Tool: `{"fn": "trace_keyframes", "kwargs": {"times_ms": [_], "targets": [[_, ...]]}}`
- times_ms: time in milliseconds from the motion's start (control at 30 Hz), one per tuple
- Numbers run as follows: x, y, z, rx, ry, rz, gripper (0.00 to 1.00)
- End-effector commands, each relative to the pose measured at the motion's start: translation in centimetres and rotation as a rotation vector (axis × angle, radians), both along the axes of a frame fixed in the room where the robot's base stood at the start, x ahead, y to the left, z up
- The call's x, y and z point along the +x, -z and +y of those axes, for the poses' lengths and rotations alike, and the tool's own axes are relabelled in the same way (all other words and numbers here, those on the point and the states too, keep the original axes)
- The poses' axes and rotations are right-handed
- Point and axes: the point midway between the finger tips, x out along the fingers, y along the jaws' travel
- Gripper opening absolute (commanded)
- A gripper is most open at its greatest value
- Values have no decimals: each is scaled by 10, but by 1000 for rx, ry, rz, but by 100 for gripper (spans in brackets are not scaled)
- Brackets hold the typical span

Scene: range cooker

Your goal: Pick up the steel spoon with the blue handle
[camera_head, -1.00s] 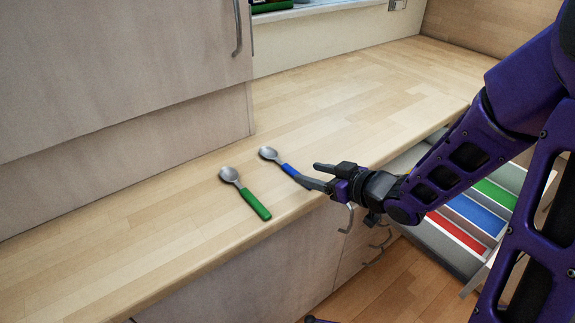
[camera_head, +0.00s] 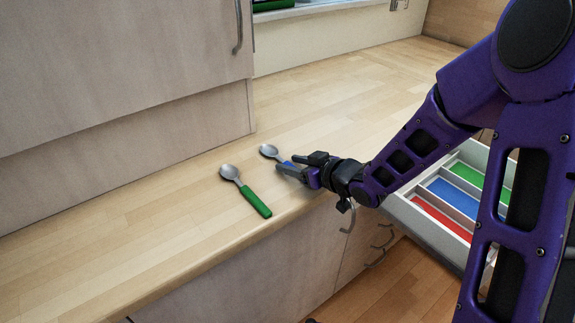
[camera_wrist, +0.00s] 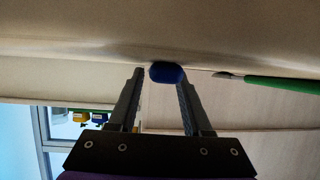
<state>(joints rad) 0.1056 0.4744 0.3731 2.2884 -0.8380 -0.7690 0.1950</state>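The steel spoon with the blue handle (camera_head: 270,152) lies on the wooden worktop, its bowl toward the back. Its blue handle end also shows in the wrist view (camera_wrist: 166,72). My gripper (camera_head: 296,164) is low over the worktop at this handle. In the wrist view the two fingers (camera_wrist: 158,98) stand apart, with the handle end between or just beyond their tips. The gripper is open, and part of the handle is hidden behind it in the head view.
A spoon with a green handle (camera_head: 246,192) lies just left of the blue one. An open drawer (camera_head: 408,213) with red, blue and green compartments is at the right, below the worktop. A wall cabinet (camera_head: 120,60) hangs at the upper left. The left worktop is clear.

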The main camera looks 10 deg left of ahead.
Motion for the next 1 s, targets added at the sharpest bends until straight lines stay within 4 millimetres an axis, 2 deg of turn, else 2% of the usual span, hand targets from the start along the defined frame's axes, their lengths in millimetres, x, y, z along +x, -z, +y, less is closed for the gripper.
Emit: {"fn": "trace_keyframes", "kwargs": {"times_ms": [33,200,267,667,767,1000], "targets": [[0,0,0,0,0,0,38],[0,0,0,0,0,0,8],[0,0,0,0,0,0,0],[0,-3,0,0,0,-1,0],[0,-16,0,0,-1,-5,0],[0,-66,-1,-2,0,-5,0]]}}
